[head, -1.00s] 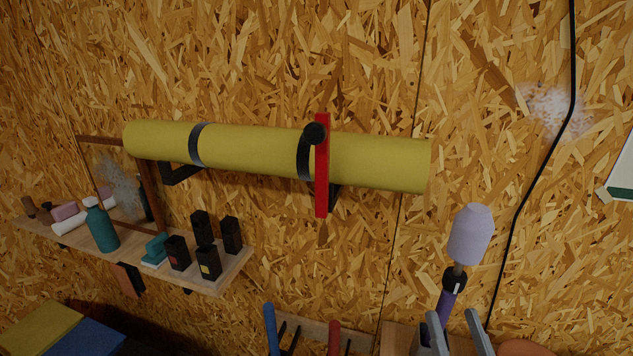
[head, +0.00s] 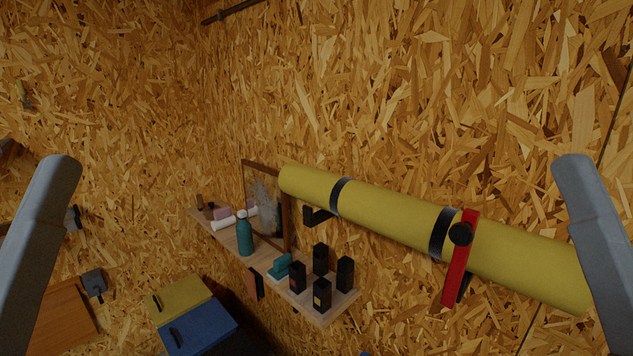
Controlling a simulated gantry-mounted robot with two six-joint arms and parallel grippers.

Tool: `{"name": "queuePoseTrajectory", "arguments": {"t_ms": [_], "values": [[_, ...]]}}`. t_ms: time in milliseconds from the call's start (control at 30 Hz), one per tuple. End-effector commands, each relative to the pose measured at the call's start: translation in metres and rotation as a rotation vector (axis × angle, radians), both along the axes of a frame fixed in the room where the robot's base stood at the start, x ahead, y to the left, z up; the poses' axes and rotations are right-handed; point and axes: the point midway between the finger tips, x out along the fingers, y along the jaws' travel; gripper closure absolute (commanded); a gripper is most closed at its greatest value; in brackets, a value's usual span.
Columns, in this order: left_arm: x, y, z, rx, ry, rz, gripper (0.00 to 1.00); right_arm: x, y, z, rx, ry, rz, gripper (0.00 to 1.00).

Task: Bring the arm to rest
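One broad grey part of mine (head: 36,235) rises at the left edge of the head view, and a matching one (head: 600,245) rises at the right edge. Both look close to the camera, lean inward at the top and hold nothing. I cannot make out a pair of gripper fingertips on either side, so neither gripper's opening can be read.
A yellow roll (head: 392,222) hangs on the chipboard wall, with a red bar (head: 460,258) across it. A narrow shelf (head: 322,318) carries a teal bottle (head: 245,237), a frame and several dark boxes. Yellow (head: 180,297) and blue (head: 200,325) boxes stand lower left.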

Motion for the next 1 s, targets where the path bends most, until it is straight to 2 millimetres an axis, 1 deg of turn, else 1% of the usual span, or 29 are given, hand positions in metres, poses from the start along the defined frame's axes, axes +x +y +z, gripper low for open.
{"name": "queuePoseTrajectory", "arguments": {"t_ms": [33, 67, 100, 167, 200, 300, 400, 500, 567, 1000], "values": [[0.000, 0.000, 0.042, 0.000, 0.000, 0.000, 0.13, 0.000, 0.000, 0.042, 0.001, 0.000, -0.001, 0.29], [0.000, 0.000, 0.055, 0.000, 0.001, 0.000, 0.13, 0.000, 0.000, 0.055, 0.001, -0.001, -0.001, 0.29], [0.000, 0.000, 0.074, 0.000, 0.001, 0.000, 0.13, 0.000, 0.000, 0.075, 0.001, -0.001, -0.001, 0.29], [0.000, 0.000, 0.105, 0.000, 0.001, 0.000, 0.13, 0.000, 0.000, 0.105, 0.001, -0.001, -0.001, 0.29], [0.000, 0.000, 0.126, 0.000, 0.000, 0.000, 0.13, 0.000, 0.000, 0.126, 0.001, -0.001, -0.001, 0.29], [0.000, 0.000, 0.173, 0.000, 0.000, 0.000, 0.13, 0.000, 0.000, 0.173, 0.002, -0.001, -0.001, 0.29], [0.000, 0.000, 0.208, 0.000, 0.000, 0.000, 0.13, 0.000, 0.000, 0.207, 0.001, 0.000, -0.001, 0.29], [0.000, 0.000, 0.227, 0.000, 0.000, 0.000, 0.13, 0.000, -0.001, 0.226, 0.001, 0.000, -0.001, 0.29], [0.000, 0.000, 0.231, 0.000, 0.001, 0.000, 0.13, 0.000, -0.001, 0.231, 0.001, 0.000, -0.001, 0.29], [0.000, 0.000, 0.228, 0.000, 0.002, 0.000, 0.13, 0.000, -0.001, 0.228, 0.002, -0.001, -0.001, 0.29]]}}
